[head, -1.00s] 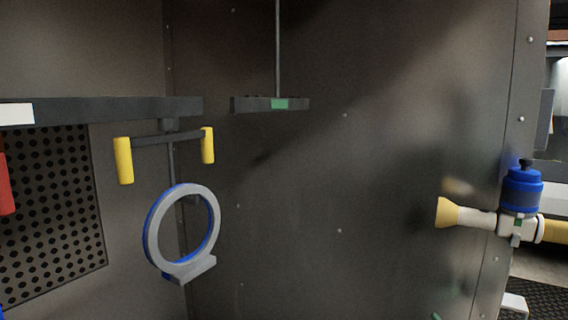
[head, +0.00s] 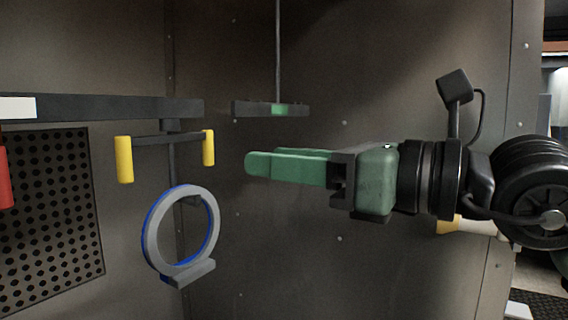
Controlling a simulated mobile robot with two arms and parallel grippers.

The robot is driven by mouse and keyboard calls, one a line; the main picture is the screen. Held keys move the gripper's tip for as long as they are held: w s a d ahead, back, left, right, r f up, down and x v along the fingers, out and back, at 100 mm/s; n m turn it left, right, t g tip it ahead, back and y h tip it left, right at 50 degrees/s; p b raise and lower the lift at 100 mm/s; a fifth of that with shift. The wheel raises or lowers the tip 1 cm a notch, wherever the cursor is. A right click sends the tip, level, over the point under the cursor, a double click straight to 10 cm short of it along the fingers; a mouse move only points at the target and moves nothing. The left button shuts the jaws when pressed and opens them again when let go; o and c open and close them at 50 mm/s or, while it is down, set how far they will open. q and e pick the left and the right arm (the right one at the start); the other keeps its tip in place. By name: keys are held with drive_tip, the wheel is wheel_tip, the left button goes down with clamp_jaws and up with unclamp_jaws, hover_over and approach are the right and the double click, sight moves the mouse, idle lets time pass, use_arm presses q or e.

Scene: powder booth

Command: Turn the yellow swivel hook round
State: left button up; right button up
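The yellow swivel hook has a dark crossbar (head: 168,139) with a yellow grip at each end, the left grip (head: 124,160) and the right grip (head: 208,147). It hangs under a dark rail (head: 95,108). A grey ring with a blue edge (head: 150,238) is below it, at a thin dark rod. My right gripper (head: 260,160) reaches in from the right with green fingers pointing left. The fingers look apart with nothing between them. Their tips appear right of the right grip, not touching it. My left gripper is out of view.
A small dark bar with a green mark (head: 280,109) hangs on a thin rod behind the fingers. A perforated panel (head: 50,215) and a red piece (head: 3,178) are at left. A cream nozzle (head: 450,225) is partly hidden behind my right arm. The wall below the gripper is clear.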

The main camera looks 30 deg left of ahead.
sight(212, 154)
drive_tip(key=a+p, duration=0.1)
drive_tip(key=a, duration=0.1)
drive_tip(key=a+p, duration=0.1)
drive_tip(key=a, duration=0.1)
drive_tip(key=a+p, duration=0.2)
drive_tip(key=shift+w+a+r, duration=0.25)
drive_tip(key=shift+a+r, duration=0.05)
drive_tip(key=a, duration=0.1)
drive_tip(key=a+b, duration=0.1)
drive_tip(key=a, duration=0.3)
drive_tip(key=shift+w+f, duration=0.3)
drive_tip(key=shift+f, duration=0.05)
drive_tip(key=c, duration=0.7)
